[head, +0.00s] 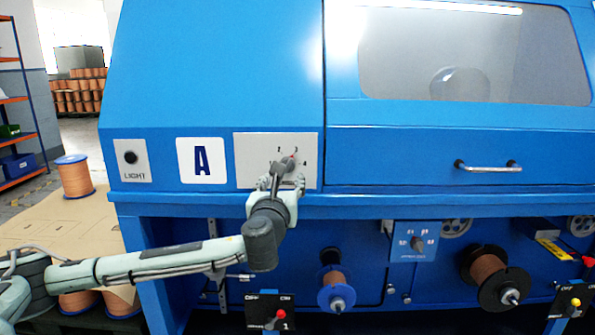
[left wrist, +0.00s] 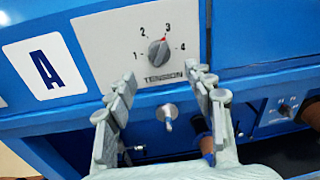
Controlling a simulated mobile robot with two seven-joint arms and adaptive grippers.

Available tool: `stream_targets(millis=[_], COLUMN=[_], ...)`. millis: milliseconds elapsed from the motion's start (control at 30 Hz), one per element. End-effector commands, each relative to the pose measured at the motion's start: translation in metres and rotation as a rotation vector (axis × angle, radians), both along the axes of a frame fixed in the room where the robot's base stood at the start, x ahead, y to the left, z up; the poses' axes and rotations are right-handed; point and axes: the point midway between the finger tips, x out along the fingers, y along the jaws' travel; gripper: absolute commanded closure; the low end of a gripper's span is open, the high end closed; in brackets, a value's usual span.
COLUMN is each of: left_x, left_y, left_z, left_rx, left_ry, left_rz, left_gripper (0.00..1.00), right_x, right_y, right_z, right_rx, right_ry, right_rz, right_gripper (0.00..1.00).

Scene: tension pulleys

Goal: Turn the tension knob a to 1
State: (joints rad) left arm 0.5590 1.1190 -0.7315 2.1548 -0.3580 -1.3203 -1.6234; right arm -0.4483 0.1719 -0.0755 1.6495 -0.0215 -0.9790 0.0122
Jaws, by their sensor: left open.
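The tension knob (left wrist: 158,52) is a dark grey knob on a light grey panel (left wrist: 100,35) next to the white sign with a blue A (left wrist: 45,68). The scale reads 1, 2, 3, 4, and the red mark on the knob points at about 3. In the head view the panel (head: 247,150) shows too, with the knob partly hidden by my gripper. My left gripper (left wrist: 160,78) is open and empty. Its fingers are spread in front of the panel's lower part, below the knob in the left wrist view, seemingly not touching it. My right gripper is not in view.
A light switch plate (head: 133,160) is left of the sign. A ledge (head: 360,205) runs under the panel, with spools (head: 336,280), smaller knobs (head: 417,243) and switch boxes (head: 270,312) below. A door handle (head: 488,167) sticks out at the right.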

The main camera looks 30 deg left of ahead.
Motion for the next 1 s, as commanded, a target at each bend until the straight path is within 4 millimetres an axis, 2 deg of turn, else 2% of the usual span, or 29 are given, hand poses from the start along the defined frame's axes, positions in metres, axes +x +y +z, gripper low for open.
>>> stream_targets(millis=[500, 867, 1000], left_x=[0.062, 0.068, 0.068], left_y=[0.032, 0.035, 0.035], left_z=[0.0, -0.001, -0.001], left_rx=[-0.006, -0.006, -0.006], left_ry=[-0.001, -0.001, -0.001], left_rz=[0.002, 0.0, 0.0], left_gripper=[0.47, 0.47, 0.63], right_x=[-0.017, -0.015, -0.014], right_y=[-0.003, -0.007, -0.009], right_z=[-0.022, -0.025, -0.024], right_rx=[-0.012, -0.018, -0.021], right_ry=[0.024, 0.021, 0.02], right_rz=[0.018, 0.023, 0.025], right_gripper=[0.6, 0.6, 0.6])
